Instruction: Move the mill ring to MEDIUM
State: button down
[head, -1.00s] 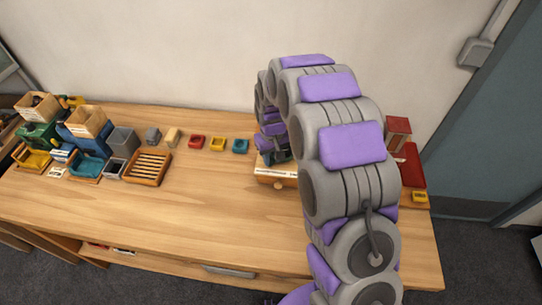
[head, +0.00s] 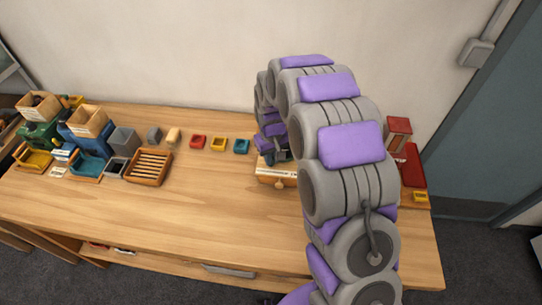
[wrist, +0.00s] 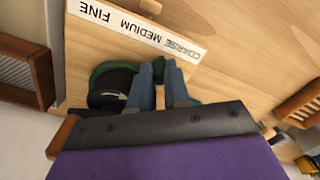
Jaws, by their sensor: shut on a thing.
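The mill's wooden base (head: 270,179) stands at the back right of the bench, with a round knob on its front. In the wrist view its label strip (wrist: 140,30) appears upside down, reading FINE, MEDIUM, COARSE from left to right. The green mill ring (wrist: 98,76) lies around a dark centre with a white mark, partly hidden by my gripper. My gripper (wrist: 159,72) has its blue-grey fingers over the ring, below the MEDIUM and COARSE words, and is shut on it. Which word the ring points to I cannot tell. In the head view my gripper (head: 278,155) is above the base.
A slatted wooden tray (head: 149,167) and several bins are further left. A red box (head: 411,166) is right of my arm. The bench front is clear.

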jog(key=shift+s+d+n, duration=0.1)
jog(key=shift+d+n, duration=0.05)
jog(key=shift+n, duration=0.25)
jog(key=shift+s+d+r+n+p, duration=0.15)
jog(key=shift+s+d+n+p, duration=0.2)
jog(key=shift+d+n+p, duration=0.45)
jog(key=shift+s+d+n+p, duration=0.1)
jog(key=shift+d+n+p, duration=0.2)
jog(key=shift+n, duration=0.5)
jog(key=shift+s+d+n+p, duration=0.15)
jog(key=shift+n+p, duration=0.25)
jog(key=shift+n, duration=0.4)
jog(key=shift+d, duration=0.15)
jog(key=c, duration=1.4)
grip_release()
jog(key=shift+w, duration=0.1)
notch_tip(320, 180, up, 17)
jog(key=shift+p, duration=0.8)
